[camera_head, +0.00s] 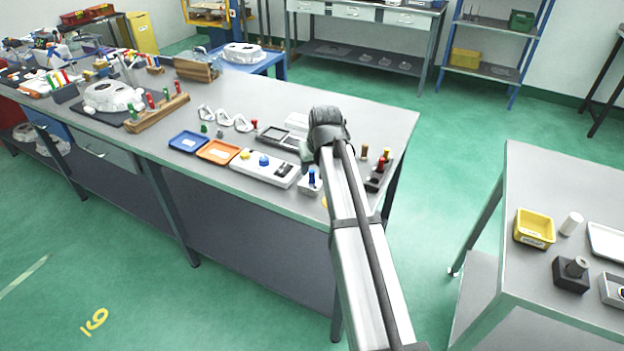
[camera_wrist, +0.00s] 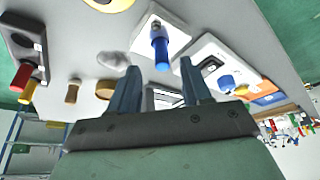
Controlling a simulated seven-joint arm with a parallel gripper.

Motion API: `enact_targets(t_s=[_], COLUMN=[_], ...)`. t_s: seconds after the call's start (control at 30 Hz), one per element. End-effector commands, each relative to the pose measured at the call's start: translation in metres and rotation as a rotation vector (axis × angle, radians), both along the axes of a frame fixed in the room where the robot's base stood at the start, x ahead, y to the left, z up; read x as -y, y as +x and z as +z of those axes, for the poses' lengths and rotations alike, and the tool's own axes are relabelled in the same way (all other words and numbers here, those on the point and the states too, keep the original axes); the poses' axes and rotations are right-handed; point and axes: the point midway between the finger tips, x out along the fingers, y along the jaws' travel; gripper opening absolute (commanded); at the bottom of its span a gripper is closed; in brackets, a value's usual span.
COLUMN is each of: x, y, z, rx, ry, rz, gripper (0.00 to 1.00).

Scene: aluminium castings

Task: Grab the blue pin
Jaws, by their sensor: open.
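The blue pin (camera_head: 312,178) stands upright in a small white block (camera_head: 309,190) near the front edge of the bench, left of my arm. In the wrist view the blue pin (camera_wrist: 160,52) and its white block (camera_wrist: 172,33) show at top centre. My gripper (camera_wrist: 160,70) is open, with its two fingers apart and nothing held. In the wrist picture the pin lies between and beyond the fingertips; whether they touch it I cannot tell. In the head view my wrist hangs just above and behind the pin, and the fingers are mostly hidden.
A white plate with blue and yellow knobs (camera_head: 280,173) lies left of the pin's block. Orange (camera_head: 219,151) and blue (camera_head: 188,142) trays lie further left. A dark block with red and yellow pins (camera_wrist: 24,48) stands on the other side. The bench's front edge is close.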

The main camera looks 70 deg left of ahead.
Motion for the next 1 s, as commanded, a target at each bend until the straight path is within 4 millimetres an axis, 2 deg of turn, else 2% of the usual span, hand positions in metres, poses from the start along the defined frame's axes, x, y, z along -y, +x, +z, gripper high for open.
enact_targets(t_s=[0.2,0.5,1.0], x=[-0.011,-0.012,-0.012], y=[-0.002,-0.003,-0.003], z=[-0.026,-0.031,-0.031], rx=[0.001,0.0,0.0], ry=[0.001,0.003,0.002], rz=[-0.001,-0.002,-0.002], gripper=[0.48,0.47,0.0])
